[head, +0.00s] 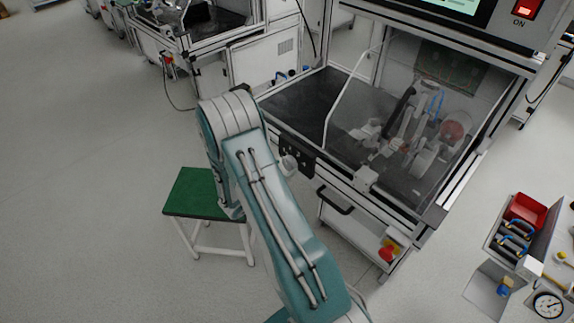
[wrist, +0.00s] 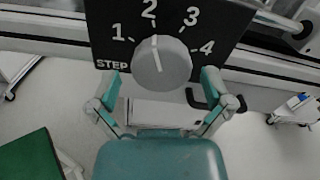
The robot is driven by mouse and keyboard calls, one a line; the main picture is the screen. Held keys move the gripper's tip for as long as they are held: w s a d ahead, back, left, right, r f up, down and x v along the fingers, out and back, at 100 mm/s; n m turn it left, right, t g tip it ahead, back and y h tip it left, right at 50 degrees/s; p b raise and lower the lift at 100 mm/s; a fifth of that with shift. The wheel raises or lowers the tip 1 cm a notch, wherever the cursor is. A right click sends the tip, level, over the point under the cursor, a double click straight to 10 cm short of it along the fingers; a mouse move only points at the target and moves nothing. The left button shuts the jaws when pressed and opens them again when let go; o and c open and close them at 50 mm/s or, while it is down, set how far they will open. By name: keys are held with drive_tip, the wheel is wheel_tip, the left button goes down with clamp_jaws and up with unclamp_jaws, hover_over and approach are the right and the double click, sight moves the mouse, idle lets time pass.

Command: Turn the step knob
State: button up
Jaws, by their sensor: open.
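The step knob (wrist: 161,66) is a round grey dial on a black panel (wrist: 105,22) marked STEP with numbers 1 to 4. Its white pointer line points up toward the 2. In the wrist view my gripper (wrist: 161,80) is open, with one teal finger to the lower left of the knob and one to the lower right. The fingers look apart from the knob; their exact depth to it is unclear. In the head view the knob (head: 288,165) shows small on the panel at the bench front, and my arm hides the gripper.
The panel sits on the front of a test bench with a clear guard and a machine inside. A green-topped stool (head: 193,193) stands left. Floor at far left is clear.

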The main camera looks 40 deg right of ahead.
drive_tip(key=shift+d, duration=0.5)
drive_tip(key=shift+a, duration=0.1)
drive_tip(key=c, duration=1)
drive_tip(key=shift+o, duration=0.2)
drive_tip(key=shift+m, duration=0.3)
drive_tip(key=m, duration=0.8)
